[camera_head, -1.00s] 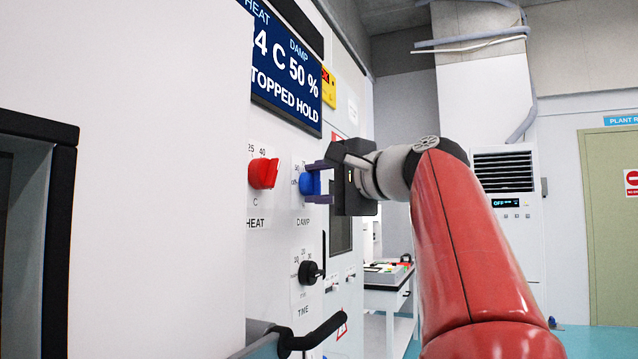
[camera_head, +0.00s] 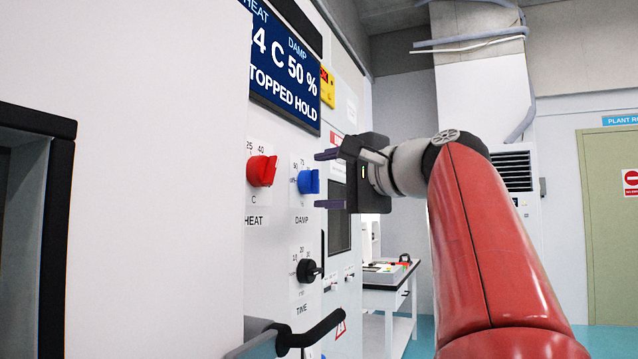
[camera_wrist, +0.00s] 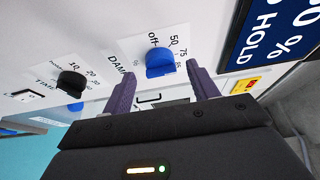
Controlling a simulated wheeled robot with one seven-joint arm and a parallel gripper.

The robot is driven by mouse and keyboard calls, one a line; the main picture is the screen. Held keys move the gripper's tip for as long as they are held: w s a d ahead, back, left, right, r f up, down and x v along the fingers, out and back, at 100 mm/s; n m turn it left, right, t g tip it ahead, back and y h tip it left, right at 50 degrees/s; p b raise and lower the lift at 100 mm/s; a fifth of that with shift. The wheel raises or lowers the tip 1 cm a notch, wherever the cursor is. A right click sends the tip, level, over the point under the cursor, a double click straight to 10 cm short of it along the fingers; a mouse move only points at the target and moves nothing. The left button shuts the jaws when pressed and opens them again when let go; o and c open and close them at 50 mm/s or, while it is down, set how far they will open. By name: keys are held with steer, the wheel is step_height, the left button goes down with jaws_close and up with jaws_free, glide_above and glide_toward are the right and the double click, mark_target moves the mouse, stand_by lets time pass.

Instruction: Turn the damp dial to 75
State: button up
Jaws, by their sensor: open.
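The blue damp dial (camera_head: 308,182) is on the white panel, right of the red heat dial (camera_head: 262,171). Its scale shows off, 50 and 75 in the wrist view, where the blue knob (camera_wrist: 160,63) is between and beyond the fingertips. I cannot tell exactly which mark it points to. The display (camera_head: 287,68) reads DAMP 50 % and STOPPED HOLD. My gripper (camera_head: 324,180) is open and empty, its two purple fingers apart, one above and one below the dial's height. It is backed off to the right of the dial and appears clear of it.
A black time dial (camera_head: 309,270) sits below the damp dial. A black handle (camera_head: 315,332) sticks out from the panel lower down. A yellow box (camera_head: 327,87) is beside the display. A white table (camera_head: 390,288) stands farther back. The space in front of the panel is free.

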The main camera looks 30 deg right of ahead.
steer(key=v, duration=0.5)
steer(key=shift+s, duration=0.15)
stand_by(0.3)
